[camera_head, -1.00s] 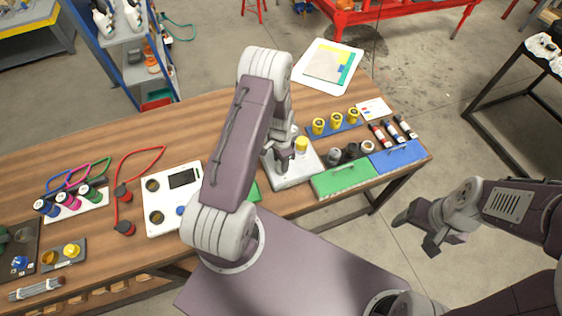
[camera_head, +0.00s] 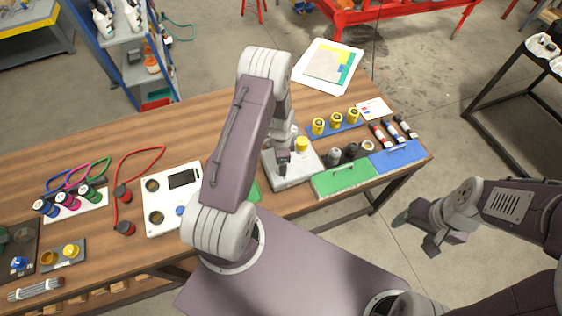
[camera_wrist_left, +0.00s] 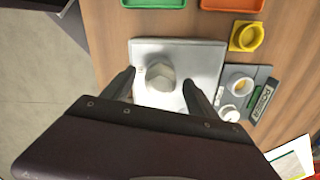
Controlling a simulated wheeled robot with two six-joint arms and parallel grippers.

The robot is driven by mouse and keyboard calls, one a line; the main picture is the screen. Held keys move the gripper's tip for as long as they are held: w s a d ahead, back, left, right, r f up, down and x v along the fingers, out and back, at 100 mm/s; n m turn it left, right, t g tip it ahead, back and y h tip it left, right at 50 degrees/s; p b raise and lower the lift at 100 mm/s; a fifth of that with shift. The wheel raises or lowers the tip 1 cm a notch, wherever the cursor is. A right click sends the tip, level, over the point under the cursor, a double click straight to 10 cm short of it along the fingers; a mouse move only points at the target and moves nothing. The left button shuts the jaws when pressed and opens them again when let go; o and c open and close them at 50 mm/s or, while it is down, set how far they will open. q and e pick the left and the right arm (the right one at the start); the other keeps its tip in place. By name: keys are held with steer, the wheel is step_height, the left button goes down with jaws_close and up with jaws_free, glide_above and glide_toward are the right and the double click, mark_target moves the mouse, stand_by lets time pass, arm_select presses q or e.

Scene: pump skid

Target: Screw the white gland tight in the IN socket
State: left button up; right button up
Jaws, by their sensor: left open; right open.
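In the left wrist view a white gland (camera_wrist_left: 160,78) with a faceted top stands on a pale block (camera_wrist_left: 205,55). The two fingers of my left gripper (camera_wrist_left: 160,92) are spread on either side of it, with a gap on each side. In the head view the left arm reaches down over a pale block (camera_head: 285,181), and its gripper (camera_head: 283,164) is small and partly hidden by the arm. I cannot make out the IN marking or the gland's thread. My right gripper (camera_head: 416,233) is open and empty over the floor in front of the table.
A yellow cap (camera_head: 301,144) is beside the left gripper in the head view. Green (camera_head: 342,181) and blue (camera_head: 397,158) boxes stand to the right, with bottles behind. A white panel (camera_head: 160,216) lies to the left. In the wrist view a grey holder (camera_wrist_left: 258,98) sits right of the block.

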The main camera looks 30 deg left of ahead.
arm_select(q)
steer(key=n, duration=0.4)
steer(key=shift+n, duration=0.4)
steer(key=n, duration=0.4)
steer(key=shift+n, duration=0.3)
steer(key=c, duration=1.4)
steer(key=m, duration=0.4)
steer(key=shift+m, duration=0.3)
steer(key=shift+c, duration=0.2)
steer(key=m, duration=0.4)
steer(key=shift+m+b, duration=0.3)
steer(key=shift+m, duration=0.1)
steer(key=o, duration=1.4)
steer(key=shift+o, duration=0.2)
